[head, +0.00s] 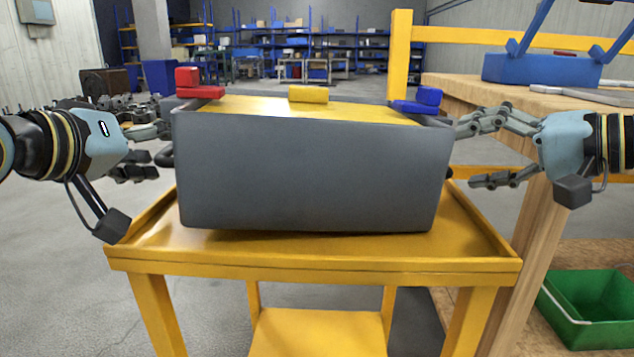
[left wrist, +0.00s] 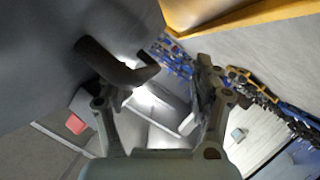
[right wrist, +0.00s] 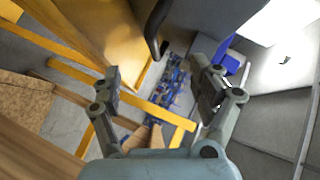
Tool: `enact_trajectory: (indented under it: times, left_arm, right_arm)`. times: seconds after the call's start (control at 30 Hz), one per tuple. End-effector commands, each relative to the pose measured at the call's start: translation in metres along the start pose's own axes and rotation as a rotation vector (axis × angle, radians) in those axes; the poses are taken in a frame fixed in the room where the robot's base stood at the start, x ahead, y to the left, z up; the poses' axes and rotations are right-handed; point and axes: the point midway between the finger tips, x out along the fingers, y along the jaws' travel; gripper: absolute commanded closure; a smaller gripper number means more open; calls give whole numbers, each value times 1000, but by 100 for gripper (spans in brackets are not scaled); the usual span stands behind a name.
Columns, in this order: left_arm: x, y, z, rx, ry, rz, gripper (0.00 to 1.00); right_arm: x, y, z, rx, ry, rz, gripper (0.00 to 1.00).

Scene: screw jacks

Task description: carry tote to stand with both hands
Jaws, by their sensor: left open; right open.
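A large dark grey tote (head: 310,175) sits on the yellow cart (head: 310,265), its front wall facing me. A yellow surface (head: 250,106) shows above its front wall. My left gripper (head: 150,152) is open at the tote's left side. In the left wrist view a black handle (left wrist: 112,62) on the tote's wall is close to one finger; contact is unclear. My right gripper (head: 472,153) is open at the tote's right side. In the right wrist view a black handle (right wrist: 154,28) lies beyond the fingertips, apart from them. I cannot tell which thing is the stand.
Red (head: 187,78), yellow (head: 308,94) and blue (head: 428,97) blocks show along the tote's top. A wooden workbench (head: 470,90) stands close on the right, near my right arm. A green bin (head: 590,305) is low at the right. Open floor (head: 60,260) lies left.

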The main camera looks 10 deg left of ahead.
Motion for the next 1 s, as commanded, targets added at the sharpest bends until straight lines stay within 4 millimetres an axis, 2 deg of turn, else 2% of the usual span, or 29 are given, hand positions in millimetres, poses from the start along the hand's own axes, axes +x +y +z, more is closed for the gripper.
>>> enact_trajectory:
  times: [0.1, 0.3, 0.73, 1.0]
  left_arm:
    - [-1, 4, -4, 1, 11, 10, 29]
    - [-1, 4, -4, 1, 11, 9, 29]
    - [-2, 4, -5, 1, 11, 9, 29]
    - [-8, 5, -16, 3, 13, 10, 29]
  right_arm:
    - [-17, 2, 0, -1, -3, 7, 23]
    - [-33, 2, 0, 2, -3, 6, 23]
    - [-36, 1, 0, 4, -4, 6, 23]
    - [-44, -21, -7, -9, 4, -3, 23]
